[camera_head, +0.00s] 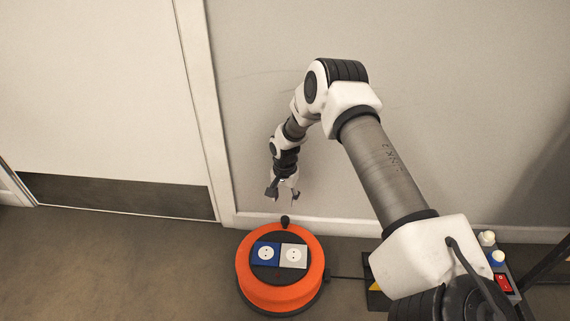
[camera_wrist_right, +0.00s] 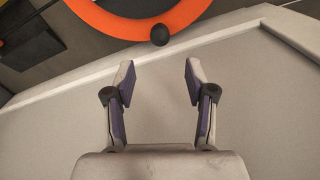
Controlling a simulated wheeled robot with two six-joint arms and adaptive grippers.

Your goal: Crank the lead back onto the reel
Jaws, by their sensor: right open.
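An orange cable reel (camera_head: 258,292) stands on the floor near the wall, with a blue and a white socket on its dark hub. Its black crank knob (camera_head: 285,220) sticks up at the rim on the wall side. A dark lead (camera_head: 345,278) runs from the reel to the right. My right gripper (camera_head: 282,196) is open and empty, just above the knob and apart from it. The right wrist view shows the knob (camera_wrist_right: 160,34) beyond the open fingertips (camera_wrist_right: 158,75), between them, with the orange rim (camera_wrist_right: 188,14) behind. My left gripper is not in view.
The pale wall (camera_head: 260,130) and its skirting board (camera_head: 335,226) stand close behind the reel. A white door (camera_head: 100,100) is at the left. A black and yellow item (camera_head: 376,292) and a box with a red switch (camera_head: 503,283) lie at the right. Floor left of the reel is clear.

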